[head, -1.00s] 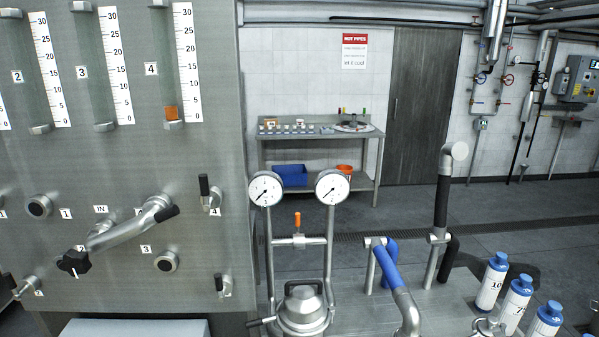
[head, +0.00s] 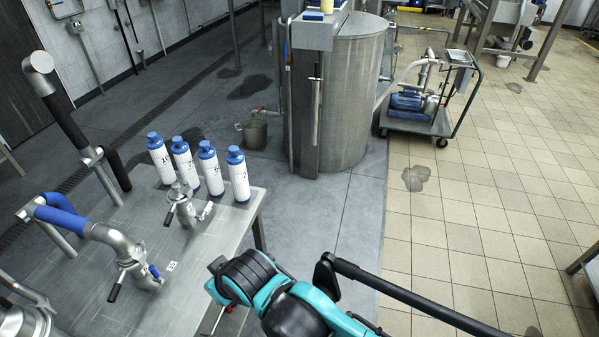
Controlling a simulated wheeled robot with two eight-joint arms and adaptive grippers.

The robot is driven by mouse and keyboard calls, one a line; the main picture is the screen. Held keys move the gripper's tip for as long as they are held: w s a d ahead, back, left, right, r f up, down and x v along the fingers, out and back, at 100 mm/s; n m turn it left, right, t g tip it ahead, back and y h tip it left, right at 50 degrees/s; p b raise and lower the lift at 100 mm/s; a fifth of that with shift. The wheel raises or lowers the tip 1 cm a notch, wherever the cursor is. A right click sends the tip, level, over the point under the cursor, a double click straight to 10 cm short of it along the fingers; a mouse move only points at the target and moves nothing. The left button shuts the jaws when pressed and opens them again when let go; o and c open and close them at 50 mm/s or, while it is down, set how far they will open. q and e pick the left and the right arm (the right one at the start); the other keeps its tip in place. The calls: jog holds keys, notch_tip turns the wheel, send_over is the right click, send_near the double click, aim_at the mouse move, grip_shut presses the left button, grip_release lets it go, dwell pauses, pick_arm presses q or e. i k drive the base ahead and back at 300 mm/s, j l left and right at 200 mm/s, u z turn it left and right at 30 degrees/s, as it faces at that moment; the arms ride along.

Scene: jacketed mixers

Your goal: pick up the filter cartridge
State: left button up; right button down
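Several white cylinders with blue caps and blue bases, which look like filter cartridges, stand upright in a row on the steel table (head: 215,235). From left to right they are one cartridge (head: 161,160), a second cartridge (head: 185,167), a third cartridge (head: 210,170) and the rightmost cartridge (head: 238,176). They carry dark numbers too small to read surely. A teal and black arm of mine reaches in at the bottom centre, to the right of the table and apart from the cartridges. No gripper fingers show on it. My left gripper is out of view.
A valve fitting (head: 182,204) stands just in front of the cartridges. A blue-sleeved pipe (head: 65,217) and a black-sleeved pipe (head: 62,118) rise at the left. The tiled floor at right is mostly free.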

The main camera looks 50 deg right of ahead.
aim_at(235, 160)
jog(key=z, duration=1.25)
jog(key=i+l+z, duration=0.1)
jog(key=i+l, duration=0.45)
jog(key=i+l+z, duration=0.1)
jog(key=i+l, duration=0.35)
jog(key=i, duration=0.3)
